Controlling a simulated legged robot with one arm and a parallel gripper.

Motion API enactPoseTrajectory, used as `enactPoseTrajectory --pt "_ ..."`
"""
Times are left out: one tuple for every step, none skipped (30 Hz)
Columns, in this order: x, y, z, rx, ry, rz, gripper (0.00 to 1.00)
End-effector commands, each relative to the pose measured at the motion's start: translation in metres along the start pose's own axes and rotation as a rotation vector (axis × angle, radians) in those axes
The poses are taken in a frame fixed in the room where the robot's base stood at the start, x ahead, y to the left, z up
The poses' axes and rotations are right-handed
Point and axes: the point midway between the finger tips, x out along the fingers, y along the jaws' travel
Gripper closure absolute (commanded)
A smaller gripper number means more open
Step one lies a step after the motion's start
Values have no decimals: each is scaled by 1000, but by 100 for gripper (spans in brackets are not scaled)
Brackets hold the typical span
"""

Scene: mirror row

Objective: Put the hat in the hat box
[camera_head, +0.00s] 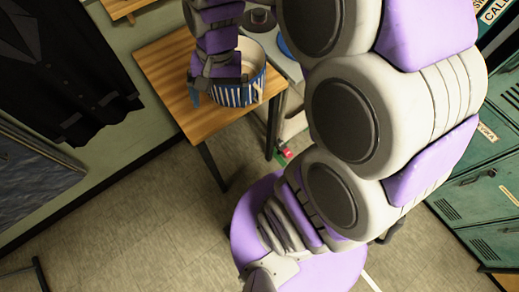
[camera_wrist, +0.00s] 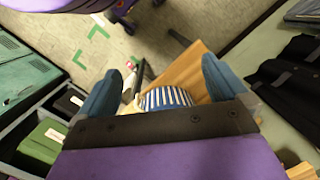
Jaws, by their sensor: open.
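A round hat box (camera_head: 238,96) with blue and white vertical stripes stands on a wooden table in the head view. It also shows in the wrist view (camera_wrist: 166,97), partly hidden behind the gripper's dark crossbar. My gripper (camera_wrist: 163,70) is open, its two blue fingers spread wide with nothing seen between the tips. In the head view my wrist is over the box and hides much of its opening. A dark round thing with a raised middle, perhaps the hat (camera_head: 260,19), lies on a grey surface behind the box. I cannot tell whether anything is inside the box.
The wooden table (camera_head: 163,68) has bare room left of the box. A blue disc (camera_head: 284,46), partly hidden by my arm, lies beside the grey surface. Dark clothes (camera_head: 70,70) hang on the left wall. Green lockers (camera_head: 482,190) stand at the right. Open floor (camera_head: 130,225) lies in front.

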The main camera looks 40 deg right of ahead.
Motion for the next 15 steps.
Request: enactPoseTrajectory --pt "0 8 20 -65 5 20 0" --pt "0 12 30 -107 5 32 0" --pt "0 18 44 -161 9 47 0" --pt "2 23 54 -200 8 60 0" --pt "4 29 64 -238 7 73 0" --pt "5 36 76 -288 8 89 0" --pt "6 41 84 -323 7 100 0" --pt "8 47 93 -356 6 109 0" --pt "11 54 103 -396 3 122 0" --pt "13 59 109 -424 1 131 0" --pt "14 64 115 -448 0 138 0" --pt "16 69 122 -477 -1 147 0" --pt "17 73 126 -494 -3 153 0" --pt "19 76 130 -511 -7 158 0" --pt "20 80 134 -527 -10 163 0"
